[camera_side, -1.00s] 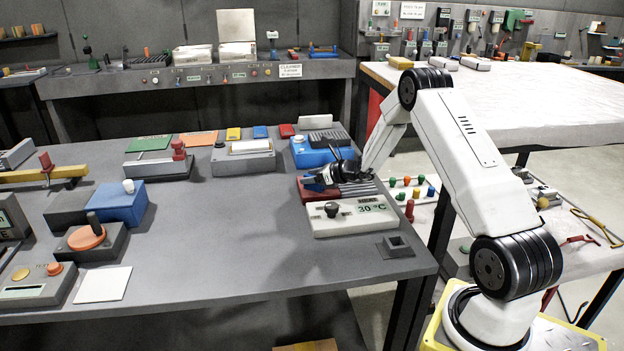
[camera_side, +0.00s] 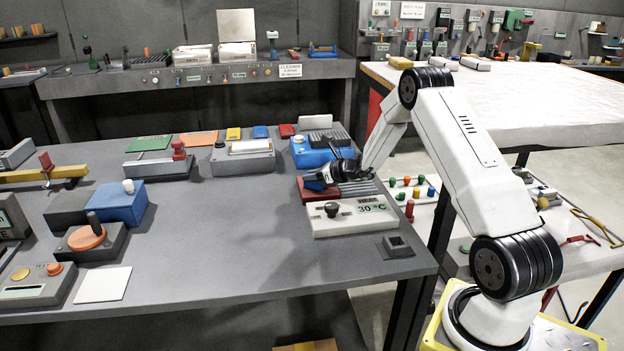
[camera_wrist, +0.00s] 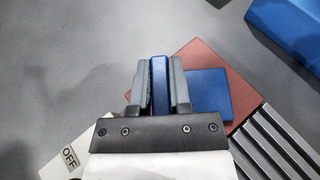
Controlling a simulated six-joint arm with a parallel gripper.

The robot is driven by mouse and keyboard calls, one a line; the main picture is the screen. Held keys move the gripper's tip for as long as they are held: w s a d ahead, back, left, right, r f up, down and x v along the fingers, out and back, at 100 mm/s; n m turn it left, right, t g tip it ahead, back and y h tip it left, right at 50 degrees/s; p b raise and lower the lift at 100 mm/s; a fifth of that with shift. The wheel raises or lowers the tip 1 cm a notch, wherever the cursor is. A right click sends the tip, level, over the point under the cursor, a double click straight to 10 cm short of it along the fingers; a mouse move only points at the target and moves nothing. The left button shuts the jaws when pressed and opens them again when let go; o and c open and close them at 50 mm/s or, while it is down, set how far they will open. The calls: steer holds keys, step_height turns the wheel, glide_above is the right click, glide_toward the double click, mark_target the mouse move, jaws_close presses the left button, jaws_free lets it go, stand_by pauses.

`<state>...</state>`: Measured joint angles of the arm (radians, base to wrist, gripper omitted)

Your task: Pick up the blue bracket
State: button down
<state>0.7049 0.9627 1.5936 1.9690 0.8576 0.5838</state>
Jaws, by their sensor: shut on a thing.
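My gripper (camera_side: 318,181) is low over the red plate of the heater unit, beside the black ribbed block. In the wrist view, my gripper (camera_wrist: 160,85) is shut on the blue bracket (camera_wrist: 160,78), whose narrow upright part stands between the two grey fingers. A flat blue square (camera_wrist: 208,92) lies to the right of the fingers on the red plate (camera_wrist: 205,55); I cannot tell if it is part of the bracket. In the side view the bracket is mostly hidden by the gripper.
A small grey square socket (camera_side: 396,245) is at the table's right edge. The table's middle is clear.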

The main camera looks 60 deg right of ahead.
steer(key=shift+r, duration=0.6)
step_height(320, 180, up, 2)
steer(key=s+a+r, duration=0.3)
steer(key=s+r, duration=0.1)
steer(key=s, duration=0.2)
steer(key=s+a+r, duration=0.2)
steer(key=s+r, duration=0.3)
steer(key=s, duration=0.1)
steer(key=shift+s+a+r, duration=0.3)
steer(key=shift+s+a, duration=0.1)
